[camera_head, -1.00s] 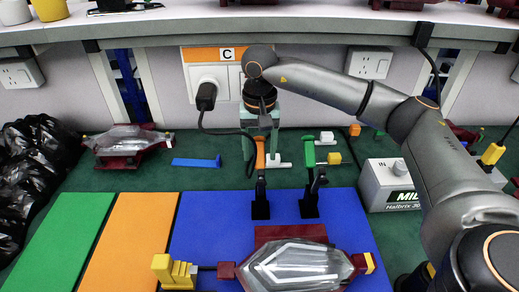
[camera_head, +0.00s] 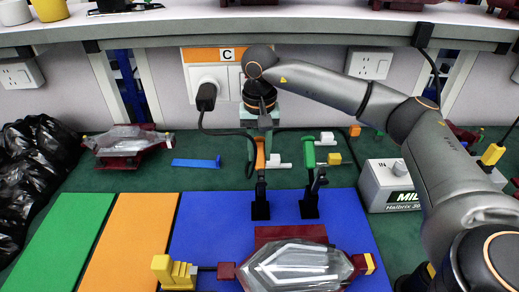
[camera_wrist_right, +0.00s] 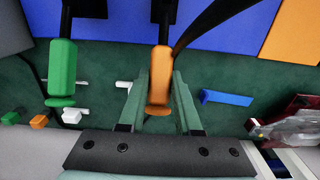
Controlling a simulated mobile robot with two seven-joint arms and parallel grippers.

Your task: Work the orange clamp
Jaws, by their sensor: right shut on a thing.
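The orange clamp (camera_head: 260,156) stands at the back edge of the blue mat on a black base. Its orange handle is upright, and it shows between the fingers in the right wrist view (camera_wrist_right: 160,78). My right gripper (camera_wrist_right: 156,82) has its two pale green fingers on either side of the handle and is shut on it. In the head view the gripper (camera_head: 261,134) comes down from above, and the wrist partly hides the handle's top. My left gripper is not in view.
A green clamp (camera_head: 309,155) stands close to the right. A clear tail lamp (camera_head: 298,265) lies in front on the blue mat (camera_head: 200,225). A black cable (camera_head: 226,133) hangs beside my gripper. A grey box (camera_head: 389,185) stands right; a blue piece (camera_head: 196,163) lies left.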

